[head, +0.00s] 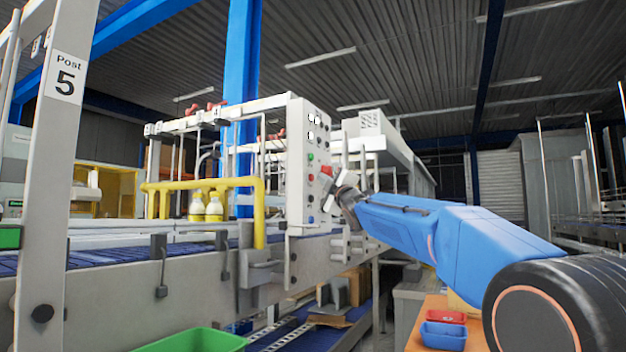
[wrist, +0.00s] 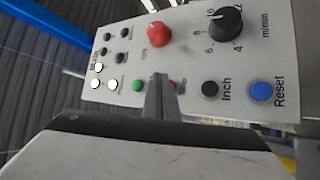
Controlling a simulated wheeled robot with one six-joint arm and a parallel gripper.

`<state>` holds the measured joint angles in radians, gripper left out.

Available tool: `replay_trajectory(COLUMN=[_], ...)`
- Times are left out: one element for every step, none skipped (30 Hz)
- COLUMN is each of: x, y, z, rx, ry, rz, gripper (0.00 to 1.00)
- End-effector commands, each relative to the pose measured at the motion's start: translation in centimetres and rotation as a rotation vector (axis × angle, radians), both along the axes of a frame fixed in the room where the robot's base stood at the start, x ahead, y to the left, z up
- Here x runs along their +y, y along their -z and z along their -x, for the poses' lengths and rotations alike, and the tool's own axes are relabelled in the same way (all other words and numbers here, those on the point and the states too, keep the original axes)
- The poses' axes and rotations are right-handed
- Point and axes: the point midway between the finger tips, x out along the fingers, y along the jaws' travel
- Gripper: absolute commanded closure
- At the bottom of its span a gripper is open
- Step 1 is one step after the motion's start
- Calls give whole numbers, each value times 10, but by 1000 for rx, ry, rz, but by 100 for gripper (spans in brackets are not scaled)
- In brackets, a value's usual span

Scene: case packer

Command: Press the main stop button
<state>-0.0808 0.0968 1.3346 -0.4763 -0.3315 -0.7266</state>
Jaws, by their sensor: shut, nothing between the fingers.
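The pale control panel (head: 295,190) stands at the end of the machine frame, and it fills the upper part of the wrist view (wrist: 185,60). On it are a green button (wrist: 137,84), a black button marked Inch (wrist: 209,88) and a blue Reset button (wrist: 261,91). A large red knob (wrist: 158,34) sits higher. A bit of red shows beside my fingers between the green and Inch buttons; the rest is hidden there. My gripper (wrist: 158,80) is shut and empty, its tips in front of that spot. I cannot tell whether they touch the panel.
A black speed dial (wrist: 225,25) and white lamps (wrist: 112,84) share the panel. A green bin (head: 195,341) and blue bin (head: 443,336) lie lower down.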

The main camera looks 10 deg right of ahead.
Motion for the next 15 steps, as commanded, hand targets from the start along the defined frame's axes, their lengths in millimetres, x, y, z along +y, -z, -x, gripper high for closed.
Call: replay_trajectory(x=[-1,-2,-2,-2,-2,-2,-2,-2,-2,-2,-2,-3,-4,-6,-8], y=[0,0,0,0,0,0,0,0,0,0,0,0,0,-1,-1], z=[1,1,2,2,2,2,2,2,2,2,2,3,3,4,6], rx=[0,0,0,0,0,0,0,0,0,0,0,-1,-1,-1,-2], ry=[0,0,0,0,-1,0,0,0,0,0,0,0,0,0,1], rz=[-1,-1,-1,-1,-2,-1,-1,-1,-1,-1,-1,-1,-1,0,0], gripper=[100,100,100,100,100,100,100,100,100,100,100,100,100,100,100])
